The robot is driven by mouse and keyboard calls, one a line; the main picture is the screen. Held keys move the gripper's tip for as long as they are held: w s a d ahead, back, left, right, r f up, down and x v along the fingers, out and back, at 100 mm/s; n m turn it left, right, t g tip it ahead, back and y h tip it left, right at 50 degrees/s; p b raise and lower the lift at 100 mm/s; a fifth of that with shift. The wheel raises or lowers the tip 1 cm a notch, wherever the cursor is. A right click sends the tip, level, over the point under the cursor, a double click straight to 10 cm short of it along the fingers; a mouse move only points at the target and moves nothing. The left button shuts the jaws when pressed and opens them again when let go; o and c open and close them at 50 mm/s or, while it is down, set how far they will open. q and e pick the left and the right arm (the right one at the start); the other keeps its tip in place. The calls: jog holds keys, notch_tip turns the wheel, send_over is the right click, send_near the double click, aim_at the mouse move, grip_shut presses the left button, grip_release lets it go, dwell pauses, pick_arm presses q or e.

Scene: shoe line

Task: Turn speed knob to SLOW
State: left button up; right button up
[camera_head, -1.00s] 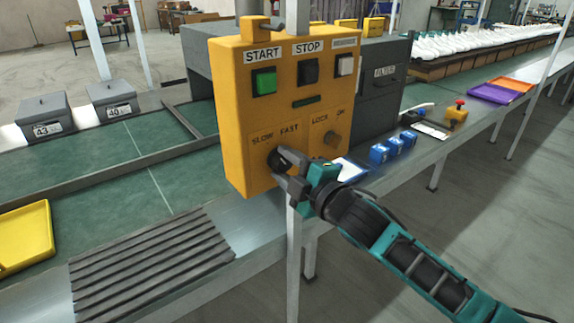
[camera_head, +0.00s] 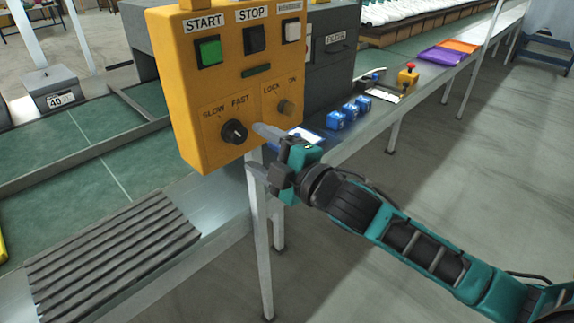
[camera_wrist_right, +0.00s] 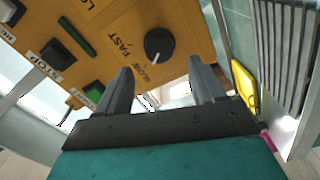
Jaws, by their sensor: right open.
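The black speed knob (camera_head: 234,132) sits low on the yellow control box (camera_head: 180,75), under the words SLOW and FAST. In the right wrist view the knob (camera_wrist_right: 158,43) shows whole, with a pale mark on its side towards the word SLOW. My right gripper (camera_head: 258,150) is open and empty, to the right of the knob and apart from it. In the wrist view its two fingers (camera_wrist_right: 158,72) stand spread, with the knob beyond them, roughly in line with the gap. My left gripper is not in view.
Above are a green START button (camera_head: 208,51), a black STOP button (camera_head: 254,39) and a white button (camera_head: 291,31). Blue boxes (camera_head: 350,112) and a red-topped yellow switch box (camera_head: 408,78) stand on the line's edge.

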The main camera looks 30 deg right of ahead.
jog(key=v, duration=0.7)
jog(key=shift+b, duration=0.3)
jog(key=s+f+m+g+h, duration=0.1)
jog(key=s+f+m, duration=0.3)
jog(key=f, duration=0.5)
jog(key=s+a+f+m+g+h, duration=0.1)
jog(key=s+f+m+g, duration=0.2)
jog(key=f+m, duration=0.3)
jog(key=s+a+f+m+g+h, duration=0.1)
jog(key=s+f+m, duration=0.4)
jog(key=f, duration=0.9)
jog(key=shift+f+m+g+h, duration=0.2)
jog(key=shift+m+g+h, duration=0.1)
jog(key=shift+g+h, duration=0.3)
jog(key=shift+w+a+r, duration=0.1)
jog(key=shift+w, duration=0.05)
